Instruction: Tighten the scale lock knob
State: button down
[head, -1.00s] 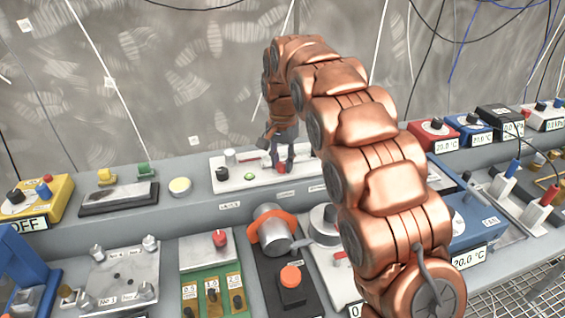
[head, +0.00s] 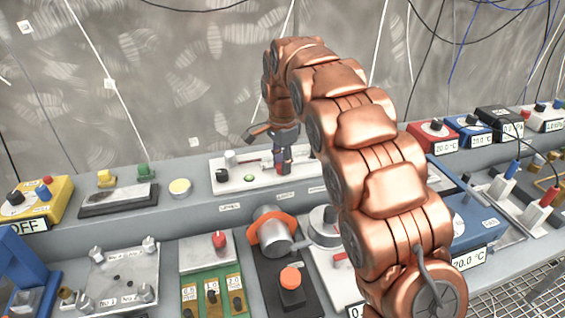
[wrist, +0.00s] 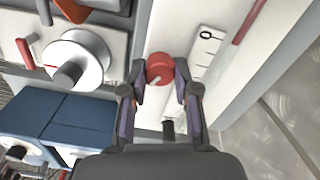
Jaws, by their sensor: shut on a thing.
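In the wrist view, a red round knob (wrist: 160,68) with a pale line on its face sits on a white panel, beside a white strip with dark scale marks (wrist: 205,50). I take this to be the scale lock knob. My gripper (wrist: 160,82) is shut on it, with one fingertip at each side of the knob. In the head view, my gripper (head: 282,165) points down at the white panel (head: 310,177) on the back ledge. Only a bit of red shows at the fingertips there, and the fingers hide the rest.
A green button (head: 249,178) and a dark knob (head: 222,174) are on the same panel, left of my gripper. A silver cylinder with an orange collar (head: 272,230) stands in front. Red and blue boxes (head: 433,135) stand to the right. The wall is behind.

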dwell(0.3)
jog(key=c, duration=0.9)
grip_release()
jog(key=shift+o, duration=0.2)
jog(key=shift+r, duration=3.7)
